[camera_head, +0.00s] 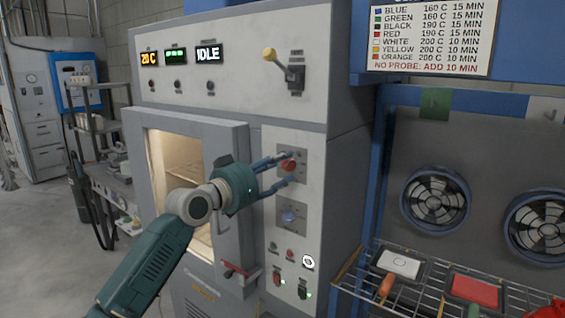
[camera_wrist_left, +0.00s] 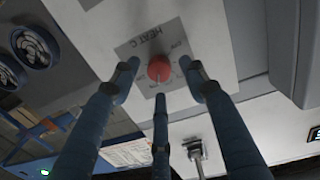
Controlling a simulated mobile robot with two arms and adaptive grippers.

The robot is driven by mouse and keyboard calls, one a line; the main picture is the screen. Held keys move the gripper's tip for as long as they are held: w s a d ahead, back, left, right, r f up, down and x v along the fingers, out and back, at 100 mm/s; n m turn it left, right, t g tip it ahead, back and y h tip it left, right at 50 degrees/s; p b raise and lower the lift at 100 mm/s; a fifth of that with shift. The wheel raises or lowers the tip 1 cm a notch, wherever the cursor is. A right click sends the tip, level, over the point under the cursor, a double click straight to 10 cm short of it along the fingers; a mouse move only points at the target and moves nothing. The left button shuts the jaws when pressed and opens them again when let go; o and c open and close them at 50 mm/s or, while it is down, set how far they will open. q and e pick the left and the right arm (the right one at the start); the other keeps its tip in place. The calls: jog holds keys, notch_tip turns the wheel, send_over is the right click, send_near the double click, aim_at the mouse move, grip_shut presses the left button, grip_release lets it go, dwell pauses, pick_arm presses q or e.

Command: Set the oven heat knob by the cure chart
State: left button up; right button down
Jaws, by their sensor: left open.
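The red heat knob (camera_head: 289,165) is on the oven's front panel, right of the door. In the left wrist view the red knob (camera_wrist_left: 159,68) sits on a grey plate marked "HEAT C"; its scale is too blurred to read. My left gripper (camera_head: 284,172) is open, with its blue fingers spread around the knob; contact cannot be told. The cure chart (camera_head: 431,35) at the upper right lists blue and green 160 C, black and red 190 C, white, yellow and orange 200 C. The oven displays (camera_head: 178,56) read 20 C and IDLE. My right gripper is not in view.
A blue knob (camera_head: 289,216) sits below the heat knob, with small buttons and switches under it. A yellow-tipped lever (camera_head: 285,68) sticks out above. The oven door (camera_head: 228,150) is left of the panel. A wire rack (camera_head: 420,290) with coloured pieces stands at the lower right.

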pick_arm(q)
jog(key=shift+w+d, duration=0.45)
jog(key=shift+w, duration=0.15)
grip_shut()
jog(key=shift+f+m+b, duration=0.15)
jog(key=shift+m+b, duration=0.55)
jog(key=shift+b, duration=0.45)
jog(key=shift+r+m, duration=0.2)
jog(key=shift+m, duration=0.3)
jog(key=shift+r, duration=0.1)
grip_release()
